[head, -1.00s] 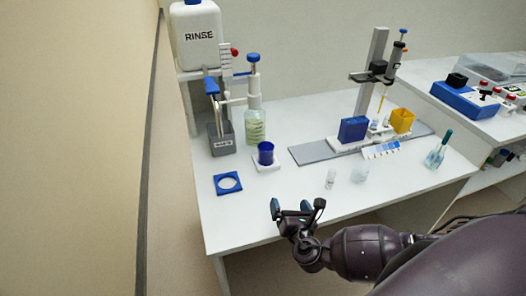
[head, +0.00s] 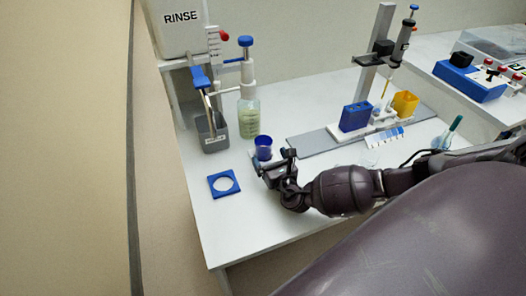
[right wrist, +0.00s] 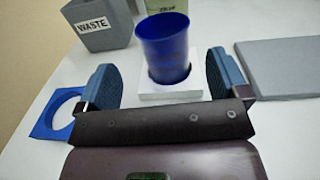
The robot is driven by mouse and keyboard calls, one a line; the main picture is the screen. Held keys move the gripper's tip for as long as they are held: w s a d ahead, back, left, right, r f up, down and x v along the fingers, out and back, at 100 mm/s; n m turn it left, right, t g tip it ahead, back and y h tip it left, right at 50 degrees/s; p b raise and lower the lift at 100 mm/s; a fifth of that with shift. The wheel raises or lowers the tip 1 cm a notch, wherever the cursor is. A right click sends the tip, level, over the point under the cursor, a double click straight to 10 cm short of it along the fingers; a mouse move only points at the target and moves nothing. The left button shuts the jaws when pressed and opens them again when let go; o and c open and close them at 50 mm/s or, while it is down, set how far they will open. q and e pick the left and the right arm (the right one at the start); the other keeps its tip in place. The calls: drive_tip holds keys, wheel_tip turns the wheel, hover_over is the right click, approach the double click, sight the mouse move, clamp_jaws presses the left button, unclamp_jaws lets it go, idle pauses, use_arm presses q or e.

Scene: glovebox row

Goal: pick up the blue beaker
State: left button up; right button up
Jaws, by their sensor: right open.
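The blue beaker (head: 263,147) stands upright on a white square base near the middle of the white bench; it also shows in the right wrist view (right wrist: 164,48). My right gripper (head: 274,165) is just in front of it, on the near side. In the right wrist view the gripper (right wrist: 164,78) is open, with one blue-padded finger on each side of the beaker's lower part. The beaker appears between or just beyond the fingertips, and I see no contact. My left gripper is not in view.
A blue square ring (head: 224,184) lies left of the gripper. The grey waste bin (head: 212,134) and a bottle of pale liquid (head: 249,118) stand behind. A grey plate (head: 310,143) with a blue box (head: 355,116) lies to the right.

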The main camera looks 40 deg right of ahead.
sight(267, 152)
drive_tip(key=shift+w+d+f+b, duration=0.15)
drive_tip(key=shift+w+d, duration=0.1)
drive_tip(key=shift+w, duration=0.65)
drive_tip(key=shift+w+d+b, duration=0.1)
drive_tip(key=shift+w+d, duration=0.2)
drive_tip(key=shift+w, duration=0.55)
drive_tip(key=shift+w+d+f+b, duration=0.15)
drive_tip(key=shift+w+d, duration=0.1)
drive_tip(key=shift+w, duration=0.65)
drive_tip(key=shift+r, duration=0.1)
drive_tip(key=shift+c, duration=0.4)
drive_tip(key=c, duration=1)
